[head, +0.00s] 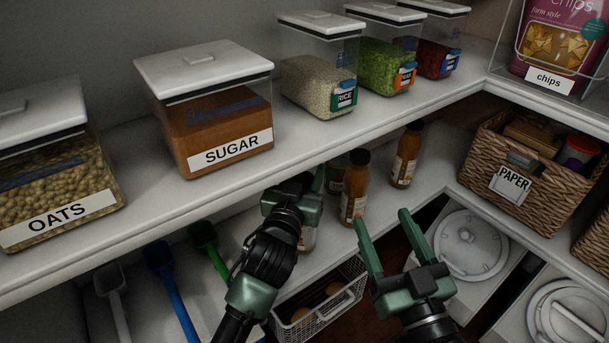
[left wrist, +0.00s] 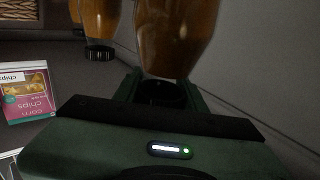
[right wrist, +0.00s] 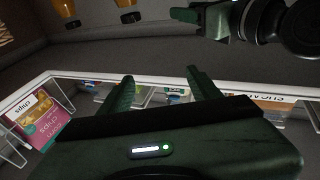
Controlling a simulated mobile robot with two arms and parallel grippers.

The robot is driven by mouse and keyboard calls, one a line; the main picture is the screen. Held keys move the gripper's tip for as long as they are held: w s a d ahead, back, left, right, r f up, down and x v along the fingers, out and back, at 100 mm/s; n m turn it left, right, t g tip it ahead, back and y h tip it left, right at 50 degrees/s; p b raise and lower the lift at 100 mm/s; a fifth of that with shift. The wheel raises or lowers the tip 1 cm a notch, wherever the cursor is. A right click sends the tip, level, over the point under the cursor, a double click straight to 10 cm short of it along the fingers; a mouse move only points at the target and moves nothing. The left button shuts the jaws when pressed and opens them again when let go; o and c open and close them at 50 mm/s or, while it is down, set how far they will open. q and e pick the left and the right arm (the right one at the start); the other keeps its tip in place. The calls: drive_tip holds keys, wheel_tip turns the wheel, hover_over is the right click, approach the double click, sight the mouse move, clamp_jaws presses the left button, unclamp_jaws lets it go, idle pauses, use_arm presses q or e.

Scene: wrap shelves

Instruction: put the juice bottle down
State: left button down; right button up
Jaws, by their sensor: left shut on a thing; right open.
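The juice bottle (left wrist: 178,38) is orange with a black cap, and its cap sits between the fingers of my left gripper (left wrist: 160,90). In the head view, my left gripper (head: 306,188) is at the lower shelf. It hides most of the held bottle (head: 309,239), whose lower part with a pale label shows beneath it. I cannot tell whether its base touches the shelf. Two similar bottles, a nearer one (head: 353,196) and a farther one (head: 406,156), stand upright to the right. My right gripper (head: 388,238) is open and empty in front of the shelf.
The upper shelf edge (head: 330,147) overhangs the lower shelf. A wire basket (head: 320,302) is below my left arm. Scoops, one of them blue (head: 170,285), are at lower left. A wicker basket (head: 541,190) stands right.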

use_arm(q)
drive_tip(key=shift+r, duration=0.1)
use_arm(e)
drive_tip(key=shift+r, duration=0.4)
drive_tip(key=shift+s+t, duration=0.1)
drive_tip(key=shift+t, duration=0.2)
use_arm(q)
drive_tip(key=c, duration=0.8)
unclamp_jaws()
drive_tip(key=shift+f, duration=0.2)
use_arm(e)
drive_tip(key=shift+r, duration=0.1)
use_arm(q)
drive_tip(key=shift+r, duration=0.1)
